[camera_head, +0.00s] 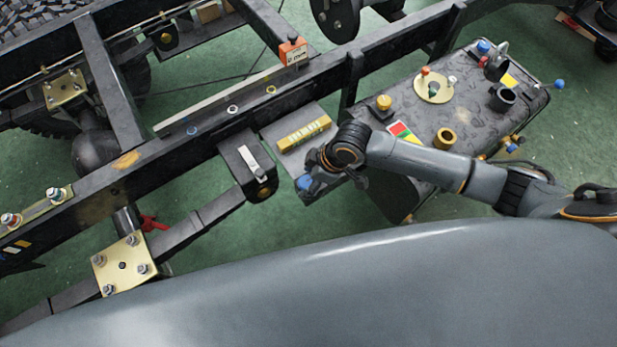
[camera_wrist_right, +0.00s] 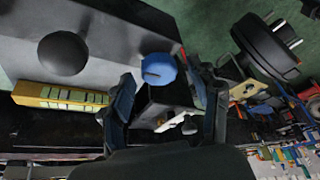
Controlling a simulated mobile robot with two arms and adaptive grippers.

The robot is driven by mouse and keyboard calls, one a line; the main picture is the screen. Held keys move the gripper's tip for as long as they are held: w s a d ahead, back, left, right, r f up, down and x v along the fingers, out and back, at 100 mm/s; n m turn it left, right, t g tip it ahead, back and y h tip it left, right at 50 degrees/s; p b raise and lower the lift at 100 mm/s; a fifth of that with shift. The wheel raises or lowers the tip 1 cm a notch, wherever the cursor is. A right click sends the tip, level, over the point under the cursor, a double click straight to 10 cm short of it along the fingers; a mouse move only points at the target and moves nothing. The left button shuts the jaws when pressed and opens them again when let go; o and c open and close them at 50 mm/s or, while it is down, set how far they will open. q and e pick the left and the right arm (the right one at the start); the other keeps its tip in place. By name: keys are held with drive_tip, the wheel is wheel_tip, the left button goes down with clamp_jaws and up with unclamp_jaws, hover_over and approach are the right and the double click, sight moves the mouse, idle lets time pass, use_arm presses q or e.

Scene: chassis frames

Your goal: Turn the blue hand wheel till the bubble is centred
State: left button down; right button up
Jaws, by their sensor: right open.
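The blue hand wheel (camera_head: 305,183) sits at the front edge of a grey plate (camera_head: 292,158), partly hidden by my right gripper (camera_head: 323,172). In the right wrist view the blue wheel (camera_wrist_right: 159,68) lies ahead, between the lines of the two open fingers of the right gripper (camera_wrist_right: 167,104). The fingers look apart from it, with nothing held. A yellow level (camera_head: 303,132) with a pale striped window lies on the plate; it also shows in the right wrist view (camera_wrist_right: 58,96). The bubble is too small to make out. My left gripper is not in view.
A dark chassis rail (camera_head: 205,140) runs diagonally behind the plate. A black bracket with a pale strip (camera_head: 248,165) stands close to the left. A dark tank (camera_head: 455,105) with several fittings is at right. In the wrist view a black round knob (camera_wrist_right: 62,53) is near the level.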

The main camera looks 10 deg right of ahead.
drive_tip(key=shift+f, duration=0.1)
drive_tip(key=c, duration=1.2)
drive_tip(key=shift+o, duration=0.2)
drive_tip(key=shift+n, duration=0.3)
drive_tip(key=shift+w+n+g, duration=0.1)
drive_tip(key=shift+n+g, duration=0.4)
drive_tip(key=shift+n, duration=0.4)
drive_tip(key=n+g, duration=0.1)
drive_tip(key=n, duration=0.1)
drive_tip(key=shift+w+n, duration=0.1)
drive_tip(key=shift+n, duration=0.2)
drive_tip(key=n+g+b, duration=0.1)
drive_tip(key=n, duration=0.1)
drive_tip(key=n+g+b, duration=0.1)
drive_tip(key=n, duration=0.2)
drive_tip(key=shift+w+a, duration=0.1)
drive_tip(key=shift+w, duration=0.05)
drive_tip(key=n+g+h+b, duration=0.1)
drive_tip(key=n, duration=0.3)
drive_tip(key=shift+n+b, duration=0.3)
